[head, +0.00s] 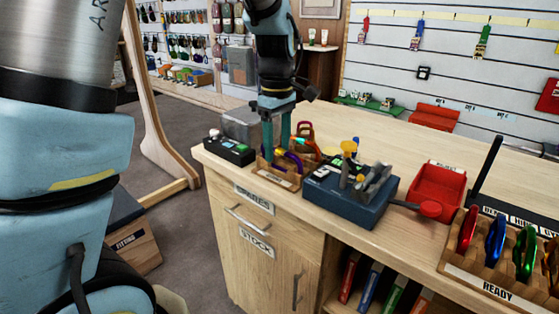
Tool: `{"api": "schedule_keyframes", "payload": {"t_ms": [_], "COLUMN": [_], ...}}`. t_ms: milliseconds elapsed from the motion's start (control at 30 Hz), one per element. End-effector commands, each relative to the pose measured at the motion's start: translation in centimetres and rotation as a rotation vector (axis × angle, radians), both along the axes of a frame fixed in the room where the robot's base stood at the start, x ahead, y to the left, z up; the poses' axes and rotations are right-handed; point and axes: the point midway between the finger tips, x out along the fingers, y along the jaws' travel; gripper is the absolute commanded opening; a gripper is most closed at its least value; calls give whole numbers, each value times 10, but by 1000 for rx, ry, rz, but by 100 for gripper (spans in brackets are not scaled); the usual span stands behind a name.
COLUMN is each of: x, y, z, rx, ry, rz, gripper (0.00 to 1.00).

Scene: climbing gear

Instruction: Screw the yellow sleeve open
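My gripper (276,150) points straight down over a small wooden holder (281,177) near the left end of the bench. Its two teal fingers stand apart with a clear gap. A purple carabiner (294,159) stands in the holder at the fingertips. A small yellow part (279,152), which looks like its sleeve, shows between the fingertips. I cannot tell whether the fingers touch it. How far the sleeve is screwed is too small to see. An orange carabiner (306,146) is just right of the fingers.
A red tray (437,187) and a wooden rack of carabiners (490,282) stand farther right. The bench behind is mostly clear.

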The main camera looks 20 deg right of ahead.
Motion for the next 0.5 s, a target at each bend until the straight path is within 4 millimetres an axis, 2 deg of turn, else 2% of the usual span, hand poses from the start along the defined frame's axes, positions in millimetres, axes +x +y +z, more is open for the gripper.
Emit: {"api": "schedule_keyframes", "payload": {"t_ms": [500], "x": [-1], "y": [1], "z": [-15], "rx": [3], "ry": [3], "rz": [0], "gripper": [55]}}
